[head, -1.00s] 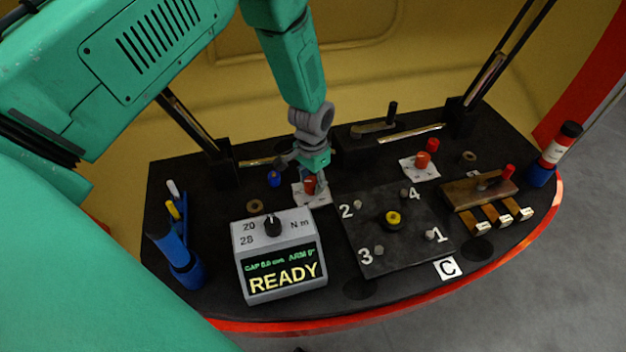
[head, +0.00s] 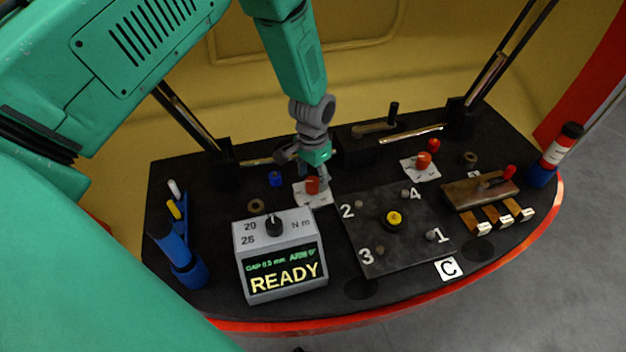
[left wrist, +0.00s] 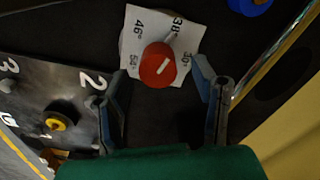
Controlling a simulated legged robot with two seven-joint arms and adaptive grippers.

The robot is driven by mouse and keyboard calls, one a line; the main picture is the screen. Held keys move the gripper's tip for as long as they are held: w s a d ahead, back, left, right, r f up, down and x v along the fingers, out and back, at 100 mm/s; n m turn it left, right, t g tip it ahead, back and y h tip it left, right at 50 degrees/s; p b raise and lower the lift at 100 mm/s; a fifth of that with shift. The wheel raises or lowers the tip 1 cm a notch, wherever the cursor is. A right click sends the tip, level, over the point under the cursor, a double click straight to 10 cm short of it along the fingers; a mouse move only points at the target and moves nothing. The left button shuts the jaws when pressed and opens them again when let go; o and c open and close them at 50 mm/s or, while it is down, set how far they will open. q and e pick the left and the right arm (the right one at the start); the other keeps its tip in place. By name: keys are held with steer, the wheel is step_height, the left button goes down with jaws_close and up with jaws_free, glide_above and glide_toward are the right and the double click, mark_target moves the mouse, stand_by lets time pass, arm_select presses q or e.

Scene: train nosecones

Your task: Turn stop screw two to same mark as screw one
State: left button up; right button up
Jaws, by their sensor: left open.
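A red stop screw knob (head: 312,185) stands on a white card in the head view, left of the plate. In the left wrist view, this red knob (left wrist: 158,66) has a white line pointing to the upper right, and its card (left wrist: 133,30) carries degree numbers such as 46, 38 and 30. My left gripper (head: 308,168) is open just above and beside this knob; the knob shows between and beyond its fingers (left wrist: 163,95). Another red knob (head: 423,161) stands on a second white card (head: 408,172) to the right; its marks are too small to read. My right gripper is not in view.
A dark plate (head: 372,215) numbered 1 to 4 carries a yellow-topped centre piece (head: 393,218). A grey box reading READY (head: 282,262) stands in front. A blue knob (head: 275,180) is close left of the gripper. A brown block (head: 470,194) stands at right.

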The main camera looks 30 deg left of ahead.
mark_target(312, 180)
arm_select(q)
step_height(312, 180, up, 10)
steer(key=shift+r, duration=0.2)
stand_by(0.5)
